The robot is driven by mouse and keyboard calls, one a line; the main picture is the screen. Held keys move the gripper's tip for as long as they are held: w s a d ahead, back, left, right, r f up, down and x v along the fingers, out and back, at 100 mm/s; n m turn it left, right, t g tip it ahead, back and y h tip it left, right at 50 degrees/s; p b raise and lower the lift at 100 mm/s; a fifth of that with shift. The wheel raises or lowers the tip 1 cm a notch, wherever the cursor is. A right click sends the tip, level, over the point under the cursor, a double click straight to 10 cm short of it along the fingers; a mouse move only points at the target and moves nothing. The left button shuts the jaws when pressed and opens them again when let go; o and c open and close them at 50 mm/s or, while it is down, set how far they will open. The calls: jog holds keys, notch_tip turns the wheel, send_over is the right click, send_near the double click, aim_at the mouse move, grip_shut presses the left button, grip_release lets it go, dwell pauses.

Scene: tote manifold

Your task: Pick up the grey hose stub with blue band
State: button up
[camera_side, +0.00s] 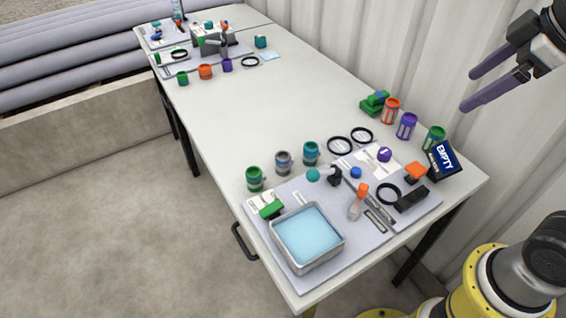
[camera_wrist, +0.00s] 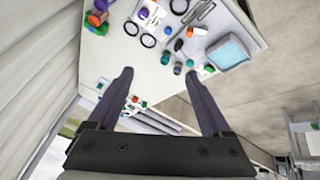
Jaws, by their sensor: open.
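The grey hose stub with blue band (camera_side: 283,163) stands upright on the white table, between a green stub (camera_side: 254,179) and a teal stub (camera_side: 311,154), apart from both. The stub also shows small in the wrist view (camera_wrist: 178,68), between the teal and green ones. My gripper (camera_side: 468,91) is open and empty, high above the table at the upper right of the side view. In the wrist view its two dark fingers (camera_wrist: 158,73) are spread wide, with the stub far beyond their tips.
A grey board holds a metal tray of blue liquid (camera_side: 308,265), an orange-capped bottle (camera_side: 358,202) and small parts. Orange, purple and green stubs stand near a black EMPTY sign (camera_side: 443,160) by the corrugated wall. The table's middle (camera_side: 260,110) is clear.

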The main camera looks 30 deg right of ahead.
jog(key=w+a+r+n+g, duration=0.1)
jog(key=w+n, duration=0.1)
jog(key=w, duration=0.3)
jog(key=w+a+r+n, duration=0.1)
jog(key=w+a+n, duration=0.1)
jog(key=w, duration=0.4)
jog(key=n+g, duration=0.5)
jog(key=n, duration=0.1)
send_over(283, 156)
notch_tip(283, 156, down, 23)
jog(key=f, duration=0.5)
jog(key=shift+d+f, duration=0.2)
jog(key=shift+f, duration=0.2)
jog(key=shift+a+f, duration=0.2)
jog(key=shift+f, duration=3.1)
grip_shut()
